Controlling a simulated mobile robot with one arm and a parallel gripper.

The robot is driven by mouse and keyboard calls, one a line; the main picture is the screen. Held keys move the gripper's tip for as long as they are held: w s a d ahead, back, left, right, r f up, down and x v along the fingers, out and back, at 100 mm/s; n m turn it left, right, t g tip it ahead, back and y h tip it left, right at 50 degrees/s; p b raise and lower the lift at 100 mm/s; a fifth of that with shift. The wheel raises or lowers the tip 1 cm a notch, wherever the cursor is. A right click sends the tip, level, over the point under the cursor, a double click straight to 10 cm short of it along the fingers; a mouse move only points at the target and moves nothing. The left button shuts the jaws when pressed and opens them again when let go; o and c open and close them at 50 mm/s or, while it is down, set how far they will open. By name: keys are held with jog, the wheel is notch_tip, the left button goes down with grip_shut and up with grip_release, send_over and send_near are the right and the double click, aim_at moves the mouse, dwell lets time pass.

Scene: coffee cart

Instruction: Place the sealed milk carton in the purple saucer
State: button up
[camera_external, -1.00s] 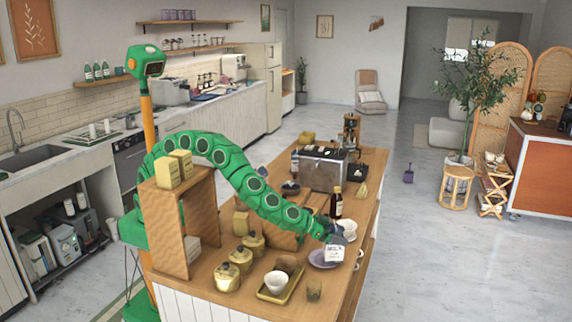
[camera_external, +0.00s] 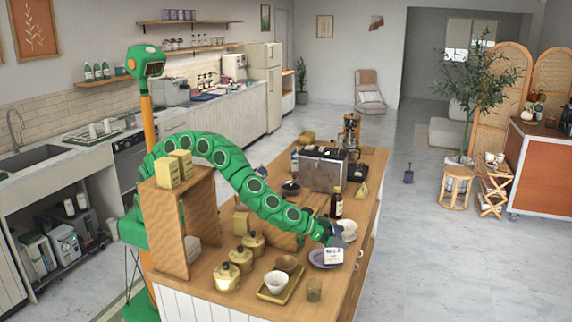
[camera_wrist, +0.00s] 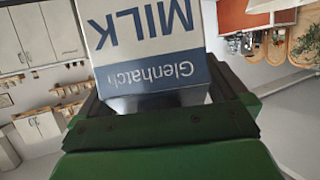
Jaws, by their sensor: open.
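The white milk carton (camera_external: 333,256) is at the right part of the purple saucer (camera_external: 316,259) in the external view, overlapping it. I cannot tell whether its base rests on the saucer. My gripper (camera_external: 334,241) is directly at the carton's top end. In the wrist view the carton (camera_wrist: 145,45) fills the space ahead of my gripper (camera_wrist: 160,100), its "MILK" and "Glenhatch" lettering upside down. The jaws are open, with the carton still between or just in front of them. The saucer does not show in the wrist view.
A tray (camera_external: 284,293) with a white bowl (camera_external: 276,282) stands left of the saucer, with a brown bowl (camera_external: 287,264) behind. A dark bottle (camera_external: 336,203) and a white cup (camera_external: 348,229) stand behind the gripper.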

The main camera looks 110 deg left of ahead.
aim_at(332, 230)
jog(key=shift+r, duration=0.45)
jog(key=shift+v, duration=2.35)
jog(key=shift+s+d+r, duration=0.1)
jog(key=shift+s+r, duration=0.05)
jog(key=shift+r, duration=3.3)
